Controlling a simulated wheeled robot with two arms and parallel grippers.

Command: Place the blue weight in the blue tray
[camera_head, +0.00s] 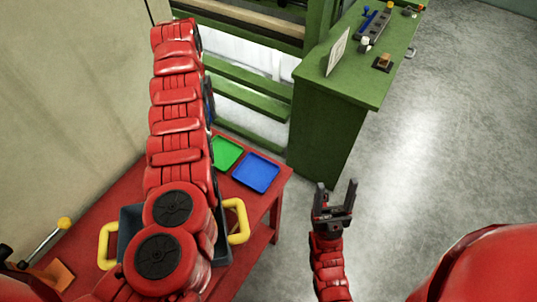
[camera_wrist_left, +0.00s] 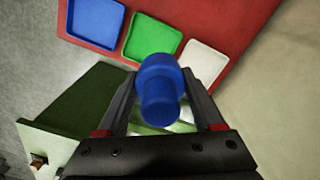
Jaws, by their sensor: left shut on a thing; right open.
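The blue weight (camera_wrist_left: 160,92) is a rounded blue piece held between the fingers of my left gripper (camera_wrist_left: 165,100) in the left wrist view. My left gripper is shut on it, above the trays. In the head view my left arm reaches away from me and its gripper does not show clearly. The blue tray (camera_head: 256,172) lies flat on the red table, empty; it also shows at the upper left of the left wrist view (camera_wrist_left: 96,20). My right gripper (camera_head: 335,192) is open and empty, over the floor right of the table.
A green tray (camera_head: 226,153) lies beside the blue one; a white tray (camera_wrist_left: 205,62) is beyond it. A dark bin with yellow handles (camera_head: 238,221) stands on the red table (camera_head: 262,204), partly behind my arm. A green cabinet (camera_head: 330,120) holds small items. Floor at right is clear.

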